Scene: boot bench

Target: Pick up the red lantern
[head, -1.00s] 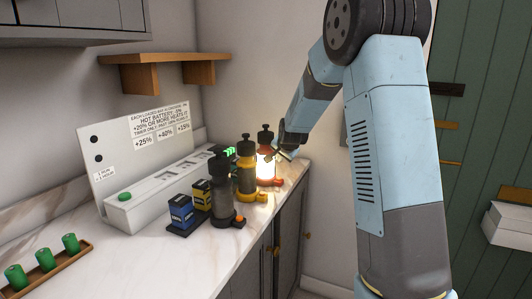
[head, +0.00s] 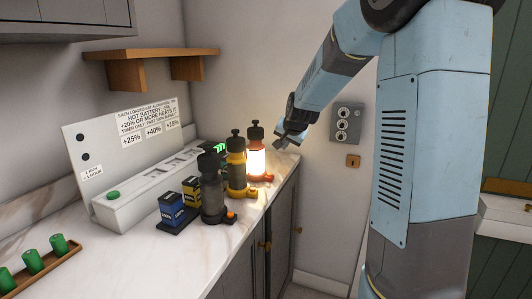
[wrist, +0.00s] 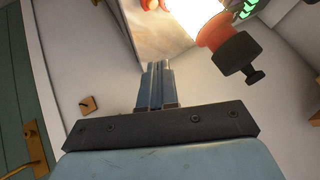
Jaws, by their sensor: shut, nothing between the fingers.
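The red lantern (head: 256,154) stands upright and lit at the far end of the marble counter, with a black cap and a red base. In the wrist view the lantern (wrist: 213,32) shows at the top right, its bright body partly cut off by the frame edge. My gripper (head: 280,145) is just right of the lantern's upper part in the head view, apart from it. In the wrist view my gripper's fingers (wrist: 157,70) are together with nothing between them, to the left of the lantern.
A yellow lantern (head: 236,178) and a dark grey lantern (head: 212,195) stand in front of the red one. Blue (head: 172,207) and yellow (head: 191,192) boxes sit beside them. A white charger (head: 150,190) lines the wall. A tray (head: 60,262) holds green cylinders. A wall panel (head: 346,122) is at right.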

